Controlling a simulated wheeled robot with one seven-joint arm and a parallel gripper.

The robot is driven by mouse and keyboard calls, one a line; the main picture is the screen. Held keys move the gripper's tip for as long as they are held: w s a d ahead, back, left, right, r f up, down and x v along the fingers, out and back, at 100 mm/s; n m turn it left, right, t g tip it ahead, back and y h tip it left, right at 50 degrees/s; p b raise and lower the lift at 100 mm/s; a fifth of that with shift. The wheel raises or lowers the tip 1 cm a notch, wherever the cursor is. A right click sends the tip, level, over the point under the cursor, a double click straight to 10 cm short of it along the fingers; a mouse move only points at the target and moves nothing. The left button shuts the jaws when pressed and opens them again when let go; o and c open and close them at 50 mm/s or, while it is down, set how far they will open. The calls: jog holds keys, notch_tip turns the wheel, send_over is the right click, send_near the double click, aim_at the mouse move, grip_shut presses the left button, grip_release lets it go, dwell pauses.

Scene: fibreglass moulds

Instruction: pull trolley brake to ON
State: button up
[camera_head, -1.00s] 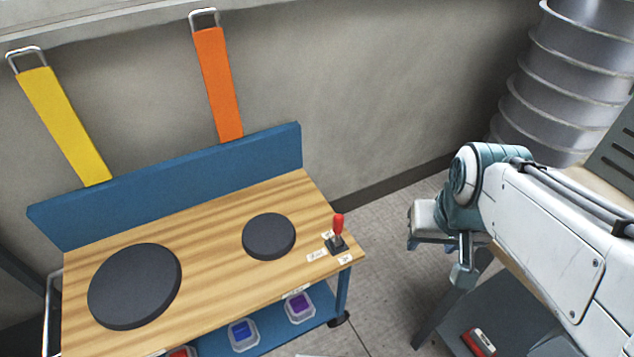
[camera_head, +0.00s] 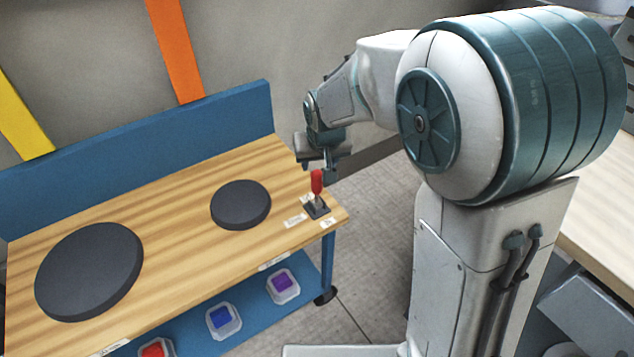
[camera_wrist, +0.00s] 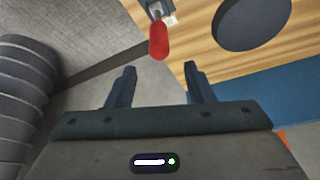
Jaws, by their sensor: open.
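The trolley brake is a small lever with a red handle (camera_head: 317,182) on a dark base (camera_head: 316,209) at the right end of the wooden trolley top (camera_head: 170,216). Small labels lie beside the base; their text is too small to read. In the wrist view the red handle (camera_wrist: 158,42) points toward my gripper, beyond and between the fingertips. My gripper (camera_wrist: 158,68) is open and empty, with its two dark fingers apart. In the head view my gripper (camera_head: 322,172) is just behind and above the handle, close to it; whether they touch cannot be told.
Two dark round discs (camera_head: 241,204) (camera_head: 89,271) lie on the trolley top. A blue back panel (camera_head: 140,147) runs along the wall side. Bins with red, blue and purple contents (camera_head: 282,286) sit on the lower shelf. A ribbed grey duct (camera_wrist: 22,85) shows in the wrist view.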

aim_at(317, 179)
jog(key=b+x, duration=0.2)
jog(key=x, duration=1)
jog(key=shift+d, duration=0.1)
jog(key=shift+r, duration=0.1)
grip_shut()
